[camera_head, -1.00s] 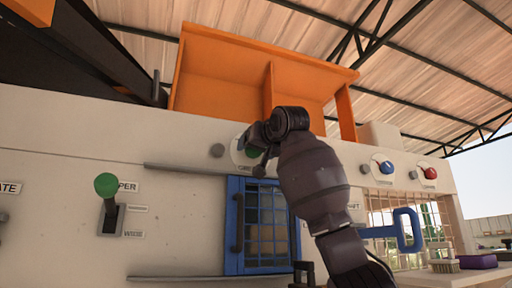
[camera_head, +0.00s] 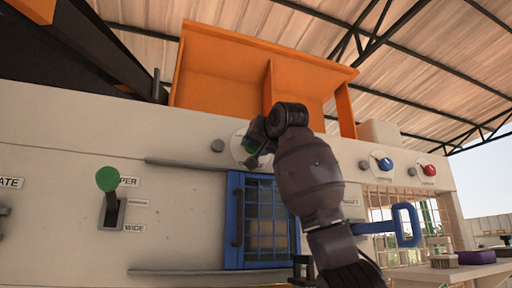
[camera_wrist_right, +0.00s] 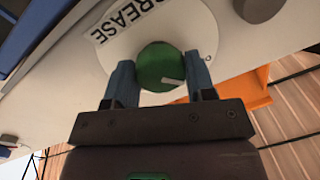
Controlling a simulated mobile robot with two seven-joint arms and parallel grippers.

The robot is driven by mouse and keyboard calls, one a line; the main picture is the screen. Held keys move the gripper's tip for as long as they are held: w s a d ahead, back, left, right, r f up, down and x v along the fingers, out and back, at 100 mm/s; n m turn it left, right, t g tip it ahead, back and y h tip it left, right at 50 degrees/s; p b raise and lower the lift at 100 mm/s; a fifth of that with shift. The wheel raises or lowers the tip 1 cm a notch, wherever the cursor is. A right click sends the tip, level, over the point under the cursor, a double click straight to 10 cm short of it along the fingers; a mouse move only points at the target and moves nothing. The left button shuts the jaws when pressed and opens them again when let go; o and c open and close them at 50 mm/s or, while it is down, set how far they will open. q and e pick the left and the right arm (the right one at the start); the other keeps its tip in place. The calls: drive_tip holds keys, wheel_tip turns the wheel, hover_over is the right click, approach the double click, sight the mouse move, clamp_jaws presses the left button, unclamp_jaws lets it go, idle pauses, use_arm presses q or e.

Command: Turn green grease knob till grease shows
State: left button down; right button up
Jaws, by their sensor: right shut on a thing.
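The green grease knob (camera_wrist_right: 160,66) sits on a round pale dial plate marked GREASE (camera_wrist_right: 125,20) in the right wrist view. My right gripper (camera_wrist_right: 162,80) is shut on the knob, one finger on each side. A white pointer line shows on the knob's face. In the head view the green knob (camera_head: 250,144) shows only partly behind my right gripper (camera_head: 256,138), high on the pale machine panel. I see no grease in these frames. My left gripper is not in view.
A blue knob (camera_head: 385,164) and a red knob (camera_head: 429,170) sit to the right on the panel. A green-topped lever (camera_head: 107,180) is at left. A blue mesh door (camera_head: 266,222) is below, and a blue handle (camera_head: 405,226) sticks out at right.

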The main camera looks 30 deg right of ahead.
use_arm(q)
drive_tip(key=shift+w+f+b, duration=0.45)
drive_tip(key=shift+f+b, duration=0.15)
drive_tip(key=shift+b, duration=0.5)
use_arm(e)
drive_tip(key=m+h, duration=0.1)
drive_tip(key=m, duration=0.7)
drive_tip(key=m+h, duration=0.1)
drive_tip(key=m, duration=0.8)
drive_tip(key=shift+a+f+m, duration=0.1)
drive_tip(key=shift+f+m, duration=0.05)
drive_tip(key=shift+m, duration=0.15)
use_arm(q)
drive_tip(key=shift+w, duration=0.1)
use_arm(e)
drive_tip(key=o, duration=0.9)
drive_tip(key=shift+o, duration=0.2)
drive_tip(key=shift+s, duration=0.1)
use_arm(q)
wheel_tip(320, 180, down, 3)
drive_tip(key=b, duration=0.3)
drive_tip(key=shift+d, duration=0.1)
use_arm(e)
drive_tip(key=v, duration=1)
drive_tip(key=shift+s+f, duration=0.25)
drive_tip(key=shift+s, duration=0.05)
